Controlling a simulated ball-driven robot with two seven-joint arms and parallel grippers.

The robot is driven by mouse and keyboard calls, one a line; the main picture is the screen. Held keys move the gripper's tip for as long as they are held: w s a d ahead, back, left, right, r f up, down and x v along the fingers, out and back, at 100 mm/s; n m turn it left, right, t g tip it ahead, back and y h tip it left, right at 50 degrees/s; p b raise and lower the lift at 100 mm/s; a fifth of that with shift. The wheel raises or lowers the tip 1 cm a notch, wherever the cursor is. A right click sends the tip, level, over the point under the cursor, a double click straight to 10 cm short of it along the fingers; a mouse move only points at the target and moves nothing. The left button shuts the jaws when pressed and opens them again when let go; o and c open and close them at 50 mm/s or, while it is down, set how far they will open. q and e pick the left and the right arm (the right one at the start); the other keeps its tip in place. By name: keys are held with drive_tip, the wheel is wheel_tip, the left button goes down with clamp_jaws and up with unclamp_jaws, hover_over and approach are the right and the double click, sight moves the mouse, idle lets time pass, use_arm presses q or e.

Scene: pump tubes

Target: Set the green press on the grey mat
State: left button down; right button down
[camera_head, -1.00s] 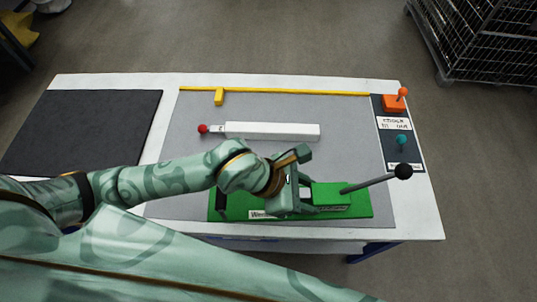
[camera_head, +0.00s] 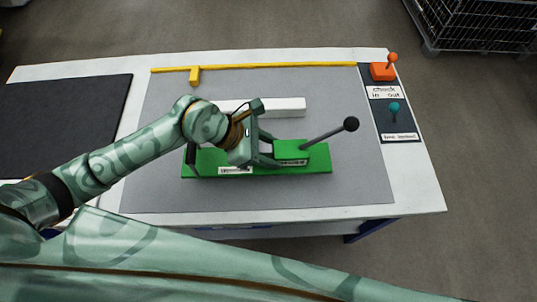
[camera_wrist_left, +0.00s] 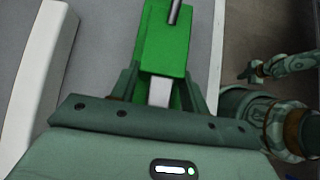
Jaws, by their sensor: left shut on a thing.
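The green press (camera_head: 318,160) is a long green base with a black-knobbed lever at its right and a dark upright handle at its left end. It is over the middle of the grey mat (camera_head: 300,196); I cannot tell whether it rests on it or hangs just above. My left gripper (camera_head: 274,151) is shut on the press near its middle and hides part of it. In the left wrist view the press (camera_wrist_left: 165,48) runs up between the fingers (camera_wrist_left: 161,90). My right gripper (camera_wrist_left: 250,72) seems to show small at the right of that view, its jaws unclear.
A white bar (camera_head: 285,106) lies just behind the press. A yellow strip (camera_head: 260,68) with a yellow block (camera_head: 195,77) edges the back. A dark mat (camera_head: 70,115) is at left, a panel with orange (camera_head: 383,71) and teal (camera_head: 394,108) levers at right. The mat's front is clear.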

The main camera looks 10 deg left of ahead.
sight(268, 156)
use_arm(q)
drive_tip(key=f, duration=0.1)
drive_tip(key=f+b, duration=0.1)
drive_tip(key=f, duration=0.2)
drive_tip(key=shift+w+a+b, duration=0.2)
drive_tip(key=shift+w+b, duration=0.05)
drive_tip(key=shift+b, duration=0.15)
drive_tip(key=shift+r, duration=0.15)
drive_tip(key=c, duration=0.7)
unclamp_jaws()
drive_tip(key=shift+a+r, duration=0.1)
drive_tip(key=shift+a, duration=0.05)
drive_tip(key=p+v, duration=0.3)
drive_tip(key=v, duration=0.8)
drive_tip(key=shift+s+a+r, duration=0.2)
drive_tip(key=shift+a, duration=0.1)
